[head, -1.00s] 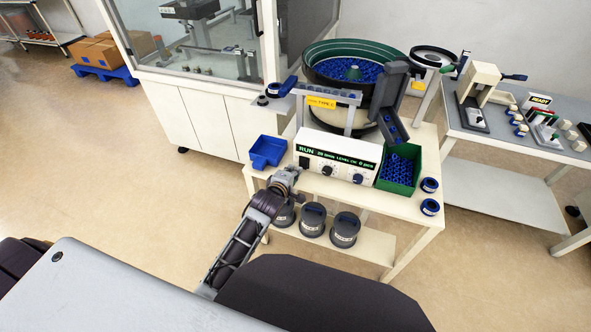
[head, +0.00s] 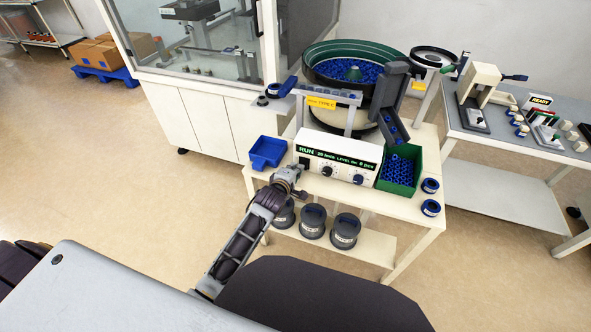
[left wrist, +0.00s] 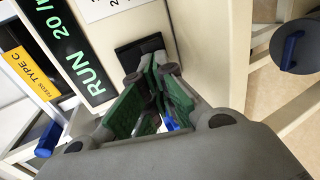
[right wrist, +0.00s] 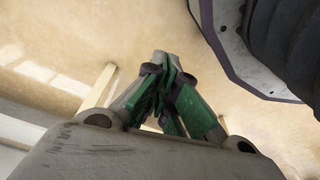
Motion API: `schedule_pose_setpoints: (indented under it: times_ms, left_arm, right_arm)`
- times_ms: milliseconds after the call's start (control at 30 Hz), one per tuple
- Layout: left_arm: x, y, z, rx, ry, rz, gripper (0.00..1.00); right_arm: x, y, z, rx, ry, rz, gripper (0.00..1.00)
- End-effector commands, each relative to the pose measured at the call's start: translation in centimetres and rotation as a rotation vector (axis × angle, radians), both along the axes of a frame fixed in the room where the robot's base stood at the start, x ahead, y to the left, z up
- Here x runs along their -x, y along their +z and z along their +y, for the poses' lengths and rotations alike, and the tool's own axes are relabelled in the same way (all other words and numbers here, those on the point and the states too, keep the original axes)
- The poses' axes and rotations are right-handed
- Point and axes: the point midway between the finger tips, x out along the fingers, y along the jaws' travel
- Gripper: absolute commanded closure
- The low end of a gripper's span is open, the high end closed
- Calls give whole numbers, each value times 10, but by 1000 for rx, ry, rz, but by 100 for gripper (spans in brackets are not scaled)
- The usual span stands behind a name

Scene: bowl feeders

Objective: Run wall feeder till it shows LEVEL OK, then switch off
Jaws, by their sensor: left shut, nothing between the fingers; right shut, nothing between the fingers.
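The bowl feeder (head: 350,60) has a round dark bowl with a green rim and blue parts inside, and a yellow TYPE C label. Its white control box (head: 338,158) sits in front on the table, with a green-lit display (head: 335,157) that reads RUN, 20 /min and, in small text, what looks like LEVEL OK and 0 pcs. My left gripper (head: 301,172) is shut and empty at the left end of the panel. In the left wrist view its fingertips are at a black switch (left wrist: 140,50); contact is unclear. My right gripper (right wrist: 165,75) is shut and empty above the floor.
A green bin (head: 402,181) of blue parts stands right of the box, under the dark chute. A blue tray (head: 267,151) is at the table's left edge. Several dark canisters (head: 345,229) stand on the lower shelf. A second table (head: 545,140) is at the right.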

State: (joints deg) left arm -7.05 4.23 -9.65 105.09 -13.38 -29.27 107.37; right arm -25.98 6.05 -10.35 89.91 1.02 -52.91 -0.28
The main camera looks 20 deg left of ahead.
Motion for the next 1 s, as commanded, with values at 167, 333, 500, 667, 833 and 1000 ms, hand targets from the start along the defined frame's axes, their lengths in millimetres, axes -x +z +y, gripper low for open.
schedule_pose_setpoints:
  times_ms: [167,333,500,667,833,1000]
  left_arm:
    - [-2,-3,0,4,0,-21,100]
    - [-4,-5,-1,5,-1,-46,100]
    - [-5,-5,-1,5,0,-71,100]
    - [-5,-4,-1,4,-2,-70,100]
    - [-5,-3,-1,4,-2,-70,100]
    - [-5,-4,0,4,-2,-69,100]
  right_arm:
    - [-8,17,5,-6,1,-3,100]
    - [-9,30,10,-12,4,5,100]
    - [-11,43,13,-15,6,13,100]
    - [-10,42,13,-14,6,15,100]
    - [-10,41,13,-14,6,15,100]
    - [-9,37,12,-13,6,12,100]
